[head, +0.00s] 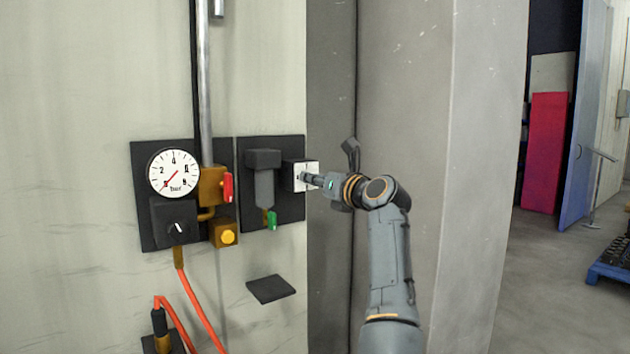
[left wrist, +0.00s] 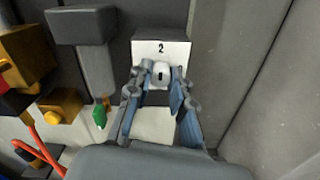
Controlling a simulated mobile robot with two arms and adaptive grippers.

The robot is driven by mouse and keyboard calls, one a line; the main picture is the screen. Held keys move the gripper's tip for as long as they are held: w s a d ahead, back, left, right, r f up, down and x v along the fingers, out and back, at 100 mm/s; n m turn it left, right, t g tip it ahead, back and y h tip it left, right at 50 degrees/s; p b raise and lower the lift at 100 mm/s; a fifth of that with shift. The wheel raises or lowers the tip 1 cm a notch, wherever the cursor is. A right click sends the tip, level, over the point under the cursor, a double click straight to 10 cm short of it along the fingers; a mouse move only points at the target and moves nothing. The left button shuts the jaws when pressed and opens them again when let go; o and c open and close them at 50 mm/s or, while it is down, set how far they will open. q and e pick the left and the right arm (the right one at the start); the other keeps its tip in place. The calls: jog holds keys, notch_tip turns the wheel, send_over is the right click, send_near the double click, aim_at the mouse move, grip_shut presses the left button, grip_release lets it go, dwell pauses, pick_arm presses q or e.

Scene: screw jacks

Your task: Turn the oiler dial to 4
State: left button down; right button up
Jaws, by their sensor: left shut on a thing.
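The oiler is a dark box on the wall with a white dial plate (head: 313,165) facing right. In the left wrist view the plate (left wrist: 172,48) shows a "2" above a small pale knob (left wrist: 161,68) with a dark mark. My left gripper (head: 309,180) reaches in from the right, and its fingers sit at the knob. In the left wrist view the left gripper (left wrist: 160,76) has a finger on each side of the knob, shut on it. The fingers cover the plate's sides, so other numbers cannot be read. My right gripper is not in view.
Left of the oiler are a dark filter bowl (head: 264,185) with a green tap (head: 271,220), a red lever (head: 227,187), a yellow button (head: 228,237) and a round gauge (head: 173,173). A grey pillar (head: 405,100) stands close on the right.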

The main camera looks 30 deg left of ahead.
pick_arm(q)
jog(key=c, duration=1.2)
grip_release()
jog(key=shift+f, duration=0.15)
jog(key=shift+o, duration=0.2)
notch_tip(320, 180, up, 10)
